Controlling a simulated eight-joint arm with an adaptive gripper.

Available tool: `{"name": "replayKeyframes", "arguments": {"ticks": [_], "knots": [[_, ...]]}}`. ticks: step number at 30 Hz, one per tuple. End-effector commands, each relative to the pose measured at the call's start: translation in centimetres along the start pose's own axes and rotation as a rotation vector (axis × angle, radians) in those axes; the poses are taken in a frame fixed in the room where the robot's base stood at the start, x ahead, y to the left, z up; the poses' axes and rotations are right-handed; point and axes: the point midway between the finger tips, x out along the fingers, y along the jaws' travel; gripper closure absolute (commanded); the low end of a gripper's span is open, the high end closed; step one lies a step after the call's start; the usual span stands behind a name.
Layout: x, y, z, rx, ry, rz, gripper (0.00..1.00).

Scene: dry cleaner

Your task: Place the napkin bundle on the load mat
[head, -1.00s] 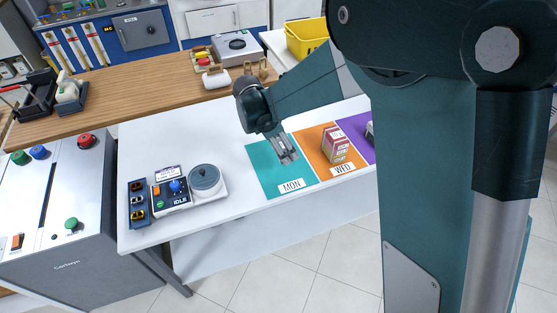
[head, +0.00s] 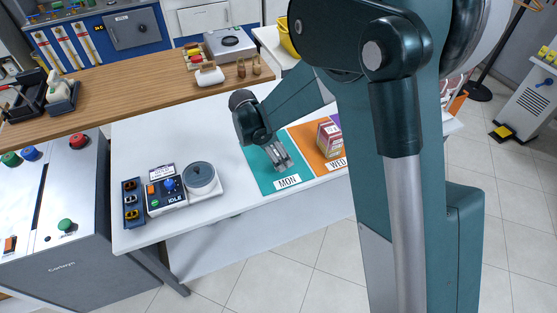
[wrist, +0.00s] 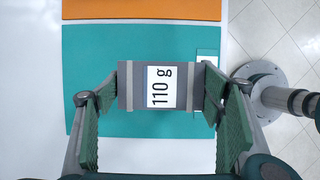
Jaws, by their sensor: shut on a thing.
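My gripper (wrist: 160,90) is shut on a grey block-shaped bundle (wrist: 131,85) with a white label reading "110 g", seen in the wrist view; it appears to be the napkin bundle. The ridged finger pads stand at its two sides. In the head view, my gripper (head: 281,157) is over the teal mat (head: 258,178) marked MON. The bundle is hard to make out there. The teal mat lies below the bundle in the wrist view (wrist: 90,45). Whether they touch is unclear. No mat is labelled as the load mat.
A round grey-topped device (head: 202,178) and an IDLE control box (head: 165,195) stand left. White table between is clear.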

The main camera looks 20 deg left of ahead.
Motion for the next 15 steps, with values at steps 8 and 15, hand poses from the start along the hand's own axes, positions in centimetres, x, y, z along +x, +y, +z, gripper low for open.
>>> {"name": "replayKeyframes", "arguments": {"ticks": [8,15], "knots": [[2.5,0.0,-1.0,0.000,0.000,0.000,0.47],[3.4,0.0,-1.4,0.000,0.000,0.000,0.47]]}}
